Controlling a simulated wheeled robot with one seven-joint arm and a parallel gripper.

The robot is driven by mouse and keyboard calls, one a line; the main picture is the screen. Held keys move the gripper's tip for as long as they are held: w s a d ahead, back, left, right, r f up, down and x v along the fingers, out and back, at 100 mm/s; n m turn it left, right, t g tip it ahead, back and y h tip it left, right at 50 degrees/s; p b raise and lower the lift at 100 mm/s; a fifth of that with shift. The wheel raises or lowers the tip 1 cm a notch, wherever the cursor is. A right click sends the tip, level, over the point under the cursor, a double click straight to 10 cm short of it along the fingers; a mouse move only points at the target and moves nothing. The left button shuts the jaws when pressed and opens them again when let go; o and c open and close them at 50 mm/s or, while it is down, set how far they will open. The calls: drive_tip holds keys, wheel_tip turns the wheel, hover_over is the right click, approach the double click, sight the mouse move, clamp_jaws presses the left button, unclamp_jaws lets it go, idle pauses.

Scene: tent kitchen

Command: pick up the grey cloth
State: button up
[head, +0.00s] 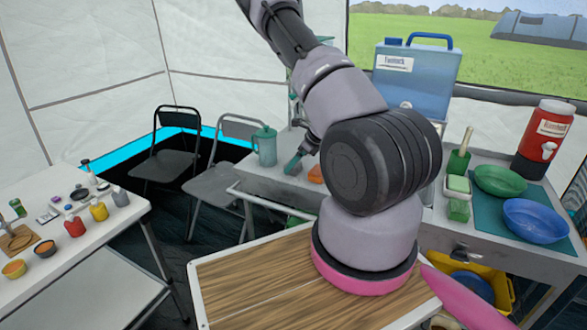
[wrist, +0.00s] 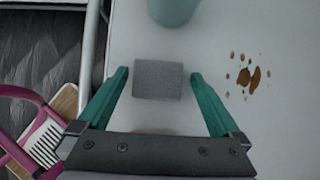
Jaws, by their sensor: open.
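The grey cloth (wrist: 158,80) is a small, flat, roughly square piece lying on the pale counter top in the wrist view. My gripper (wrist: 159,76) is open, with its teal fingertips to the left and right of the cloth and a gap on each side. Nothing is held. The height of the fingertips above the counter is hard to tell. In the head view my gripper (head: 293,163) is over the counter, right of a teal pitcher (head: 265,146), and I cannot make out the cloth there.
The pitcher (wrist: 173,10) stands just beyond the cloth. Brown spots (wrist: 250,79) mark the counter to its right. The counter's left edge and a metal rail (wrist: 90,45) run close by. In the head view, folding chairs (head: 168,155) stand left of the counter.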

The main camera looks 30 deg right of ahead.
drive_tip(key=shift+w+a+f, duration=0.15)
drive_tip(key=shift+w+f, duration=0.05)
drive_tip(key=shift+f, duration=0.25)
drive_tip(key=c, duration=1.3)
drive_tip(key=shift+r, duration=0.15)
wheel_tip(320, 180, up, 10)
drive_tip(key=shift+f, duration=0.1)
